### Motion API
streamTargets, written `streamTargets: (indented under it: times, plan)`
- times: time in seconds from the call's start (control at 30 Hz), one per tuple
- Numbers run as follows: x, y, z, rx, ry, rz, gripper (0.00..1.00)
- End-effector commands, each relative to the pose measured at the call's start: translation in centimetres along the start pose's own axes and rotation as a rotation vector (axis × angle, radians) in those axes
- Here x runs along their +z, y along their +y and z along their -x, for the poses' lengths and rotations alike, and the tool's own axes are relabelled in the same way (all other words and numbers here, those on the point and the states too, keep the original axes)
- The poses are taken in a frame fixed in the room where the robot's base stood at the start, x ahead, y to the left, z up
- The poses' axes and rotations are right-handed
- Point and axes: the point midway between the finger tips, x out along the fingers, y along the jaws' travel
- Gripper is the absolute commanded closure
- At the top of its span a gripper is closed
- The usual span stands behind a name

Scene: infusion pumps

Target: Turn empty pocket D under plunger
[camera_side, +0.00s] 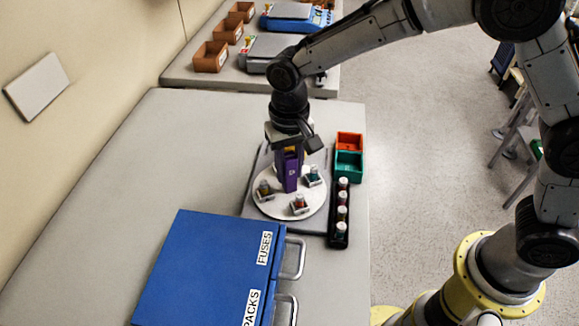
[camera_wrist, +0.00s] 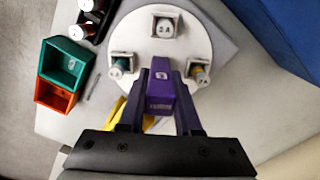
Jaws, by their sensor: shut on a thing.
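A round white turntable (camera_side: 272,209) lies on a grey base plate and also shows in the wrist view (camera_wrist: 185,48). Three pockets at its rim hold capped vials: a teal one (camera_side: 312,175), a red one (camera_side: 300,202) and a yellowish one (camera_side: 264,189). A purple upright block (camera_side: 291,178) stands at the turntable's middle. My gripper (camera_wrist: 162,82) points down and is shut on this block. A yellow part (camera_wrist: 118,112) shows behind my fingers; I cannot tell whether it is the plunger. An empty pocket D is not visible; that side is hidden by the block and gripper.
A black rack (camera_side: 339,235) with several vials stands right of the turntable. An orange bin (camera_side: 349,141) and a green bin (camera_side: 348,164) stand behind it. A blue cabinet (camera_side: 205,265) with handles is in front. The table's left side is clear.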

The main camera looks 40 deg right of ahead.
Motion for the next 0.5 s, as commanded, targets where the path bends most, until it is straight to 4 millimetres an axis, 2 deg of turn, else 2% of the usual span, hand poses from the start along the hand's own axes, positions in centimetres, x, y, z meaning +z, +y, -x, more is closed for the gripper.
streamTargets:
  times: [0.5]
  plan:
    - [-0.15,-0.05,0.21,-0.004,0.005,-0.258,1.00]
